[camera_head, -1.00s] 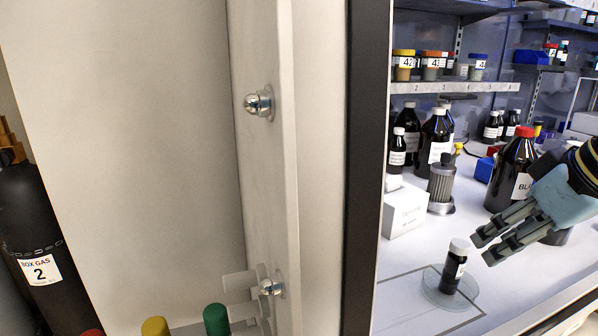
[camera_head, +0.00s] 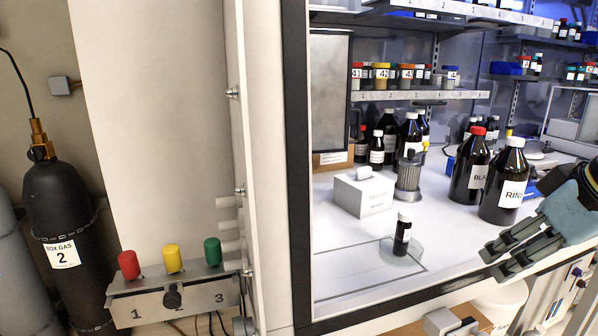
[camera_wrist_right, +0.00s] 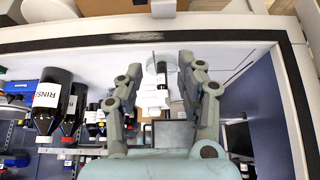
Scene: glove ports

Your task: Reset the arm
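My right gripper (camera_head: 488,264) is at the right of the head view, near the front edge of the glove port. Its two fingers are apart with nothing between them, and the right wrist view shows the same gap (camera_wrist_right: 161,72). A small dark vial with a white cap (camera_head: 402,234) stands upright on a clear round dish (camera_head: 388,252), to the left of the fingertips and apart from them. My left gripper is in neither view.
Inside, a RINSE bottle (camera_head: 507,185), a red-capped bottle (camera_head: 470,165) and a white box (camera_head: 363,192) stand on the bench. The port's dark frame (camera_head: 297,170) borders the opening. Outside left are a gas cylinder (camera_head: 75,215) and a valve panel (camera_head: 170,300).

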